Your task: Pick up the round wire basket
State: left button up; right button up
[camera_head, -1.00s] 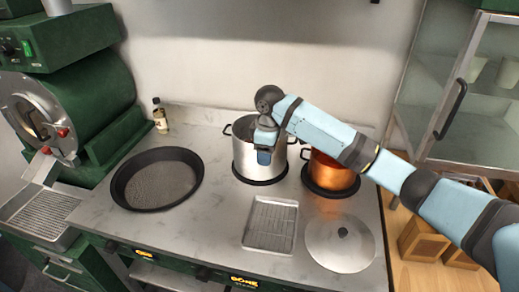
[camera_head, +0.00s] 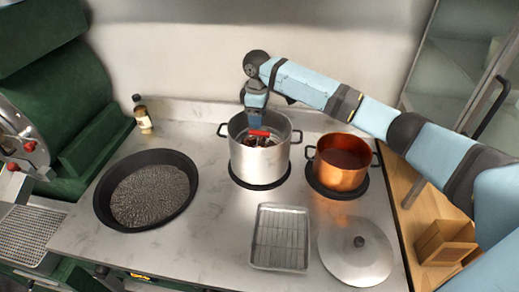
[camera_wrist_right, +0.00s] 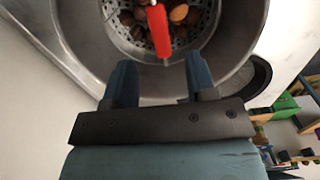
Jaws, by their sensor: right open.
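The round wire basket (camera_wrist_right: 206,20) sits inside the large steel pot (camera_head: 258,160). In the right wrist view it shows as a perforated metal bowl with brown chestnuts (camera_wrist_right: 178,13) in it. Its red handle (camera_wrist_right: 158,30) sticks up toward my gripper; the red also shows in the head view (camera_head: 259,133). My right gripper (camera_wrist_right: 160,80) is open, its two blue fingers apart, just above the pot's rim and close to the red handle. The handle's end lies ahead of the gap between the fingers, not gripped. My left gripper is not in view.
A copper pot (camera_head: 341,168) stands right of the steel pot. A round lid (camera_head: 372,262) and a rectangular wire-rack tray (camera_head: 280,240) lie in front. A black pan (camera_head: 108,205) and a small bottle (camera_head: 143,118) are at left. Bare counter lies between pan and tray.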

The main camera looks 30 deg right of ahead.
aim_at(260, 132)
jog(key=shift+f, duration=0.8)
jog(key=f, duration=0.4)
jog(key=shift+s+d+f+p, duration=0.1)
jog(key=shift+s+d+p, duration=0.15)
jog(key=shift+s+p, duration=0.1)
jog(key=shift+w+f, duration=0.1)
jog(key=shift+f, duration=0.35)
grip_shut()
